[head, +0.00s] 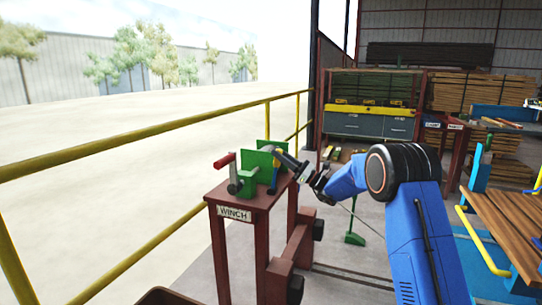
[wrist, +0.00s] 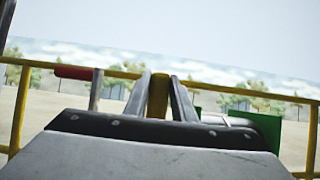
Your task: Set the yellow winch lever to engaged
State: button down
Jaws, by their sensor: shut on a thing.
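The green winch (head: 252,180) sits on a dark red stand labelled WINCH. In the wrist view, the yellow winch lever (wrist: 158,97) stands upright between the two fingers of my gripper (wrist: 159,98), which is shut on it. In the head view, my gripper (head: 283,158) reaches in from the right at the top of the winch; the lever is mostly hidden there, so its exact setting cannot be told. The winch body also shows at the right in the wrist view (wrist: 262,125).
A red-handled crank (head: 225,160) sticks up on the winch's left side; it also shows in the wrist view (wrist: 75,73). A yellow railing (head: 130,146) runs behind the stand (head: 262,202). A plank-topped table (head: 512,225) stands at the right.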

jog(key=shift+s+d+f+t+y, duration=0.15)
jog(key=shift+s+d+f+y, duration=0.1)
jog(key=shift+d+y, duration=0.3)
jog(key=shift+s+d+f+t+y, duration=0.2)
jog(key=shift+d+f+y, duration=0.1)
jog(key=shift+d, duration=0.4)
jog(key=shift+s+d+f+t+y, duration=0.2)
jog(key=shift+d+y, duration=0.25)
jog(key=shift+d, duration=0.2)
jog(key=c, duration=1.5)
grip_release()
jog(key=shift+d, duration=0.15)
jog(key=v, duration=1.2)
jog(key=shift+s, duration=0.1)
